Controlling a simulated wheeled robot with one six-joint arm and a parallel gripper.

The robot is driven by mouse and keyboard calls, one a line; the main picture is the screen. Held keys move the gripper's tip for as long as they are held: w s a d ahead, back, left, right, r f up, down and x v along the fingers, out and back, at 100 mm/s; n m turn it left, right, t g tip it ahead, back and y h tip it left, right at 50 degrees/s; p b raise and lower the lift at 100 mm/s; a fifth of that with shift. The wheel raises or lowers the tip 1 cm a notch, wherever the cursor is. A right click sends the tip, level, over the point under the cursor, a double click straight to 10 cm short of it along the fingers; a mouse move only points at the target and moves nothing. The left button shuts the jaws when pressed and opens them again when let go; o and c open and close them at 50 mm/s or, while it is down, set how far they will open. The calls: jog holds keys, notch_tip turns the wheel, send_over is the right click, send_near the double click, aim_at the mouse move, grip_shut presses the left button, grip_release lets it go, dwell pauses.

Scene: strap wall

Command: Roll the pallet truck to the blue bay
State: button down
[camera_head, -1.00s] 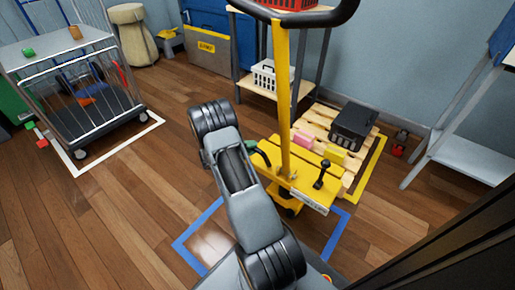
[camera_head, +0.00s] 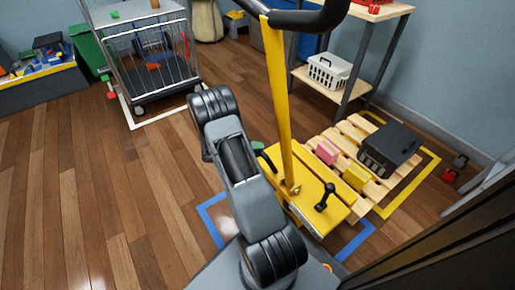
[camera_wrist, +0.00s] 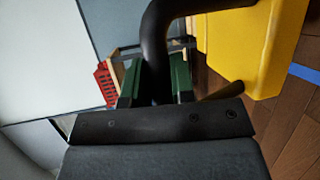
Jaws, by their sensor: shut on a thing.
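The yellow pallet truck (camera_head: 305,190) has a tall yellow mast (camera_head: 278,100) and a black handle (camera_head: 308,18) at the top of the head view. Its body stands against the near edge of a wooden pallet (camera_head: 351,129). The blue bay (camera_head: 209,222) is a blue tape outline on the floor, partly hidden by my arm and the truck; the truck's near end overlaps its area. In the wrist view, my gripper (camera_wrist: 155,82) has green fingers shut around the black handle bar (camera_wrist: 161,35).
A black box (camera_head: 390,148), a pink block (camera_head: 327,152) and a yellow block (camera_head: 355,177) sit on the pallet, within yellow floor tape (camera_head: 411,191). A shelf with a white basket (camera_head: 329,70) stands behind. A wire cart (camera_head: 150,65) is at upper left. Left floor is clear.

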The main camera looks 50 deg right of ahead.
jog(key=shift+w+a, duration=0.1)
jog(key=shift+w, duration=0.05)
jog(key=c, duration=1.3)
grip_release()
jog(key=o, duration=0.3)
jog(key=p+v, duration=0.3)
jog(key=v, duration=1)
jog(key=shift+w+a, duration=0.15)
jog(key=shift+a, duration=0.15)
jog(key=shift+r, duration=0.1)
